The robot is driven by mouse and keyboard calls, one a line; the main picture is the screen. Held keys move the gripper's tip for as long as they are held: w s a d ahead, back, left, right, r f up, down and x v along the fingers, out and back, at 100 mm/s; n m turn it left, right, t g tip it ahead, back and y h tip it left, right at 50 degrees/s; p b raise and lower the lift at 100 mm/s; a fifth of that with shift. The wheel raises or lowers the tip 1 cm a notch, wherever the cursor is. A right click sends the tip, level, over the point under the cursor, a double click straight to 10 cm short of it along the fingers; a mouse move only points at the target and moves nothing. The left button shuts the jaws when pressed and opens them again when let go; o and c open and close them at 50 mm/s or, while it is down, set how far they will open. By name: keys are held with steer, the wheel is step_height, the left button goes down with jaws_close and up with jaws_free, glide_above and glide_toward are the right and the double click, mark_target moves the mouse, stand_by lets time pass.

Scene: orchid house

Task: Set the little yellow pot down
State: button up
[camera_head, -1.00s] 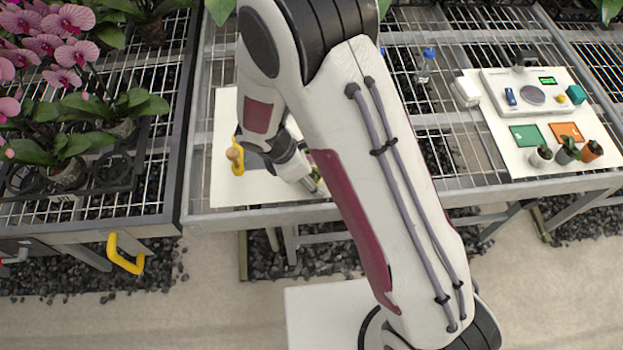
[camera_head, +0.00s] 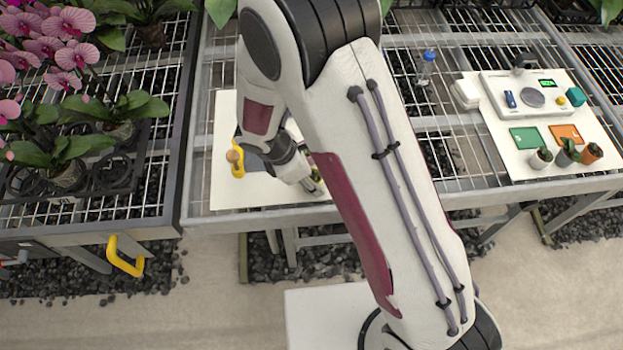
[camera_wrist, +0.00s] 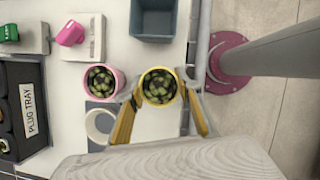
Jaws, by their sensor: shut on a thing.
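The little yellow pot (camera_wrist: 146,98) shows from above in the wrist view, with a yellow rim and green plants inside. My gripper (camera_wrist: 160,100) is shut on it, one finger on each side. In the head view my gripper (camera_head: 316,187) is at the front edge of the white board, and my arm mostly hides the pot. I cannot tell whether the pot's base touches the surface below. A pink pot (camera_wrist: 118,87) with similar plants stands close to its left in the wrist view. A white ring (camera_wrist: 98,125) lies below the pink pot.
A grey-blue bin (camera_wrist: 153,24) is above the yellow pot in the wrist view. A black plug tray (camera_wrist: 30,75) and a pink object (camera_wrist: 70,33) are to the left. The white board (camera_head: 228,185) ends near the bench's metal front rail (camera_head: 260,217).

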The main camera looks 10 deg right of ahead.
steer(key=shift+r, duration=4.85)
steer(key=w+a+f+n+t, duration=0.1)
steer(key=w+a+n, duration=0.15)
steer(key=w, duration=1.05)
steer(key=w+d+f+n+y, duration=0.1)
steer(key=w+d+n, duration=0.2)
steer(key=w, duration=0.6)
steer(key=w+d+f+n+t+y, duration=0.1)
steer(key=w+d+n, duration=0.2)
steer(key=w, duration=0.6)
steer(key=w+d+f+n+t+y, duration=0.1)
steer(key=w+n, duration=0.3)
steer(key=w, duration=0.6)
steer(key=shift+d+f, duration=0.2)
steer(key=shift+d, duration=0.7)
steer(key=shift+w+d+f+n+y, duration=0.15)
steer(key=shift+w+d+n+y, duration=0.3)
steer(key=shift+w+d, duration=0.25)
steer(key=shift+f, duration=0.1)
steer(key=shift+f, duration=2.4)
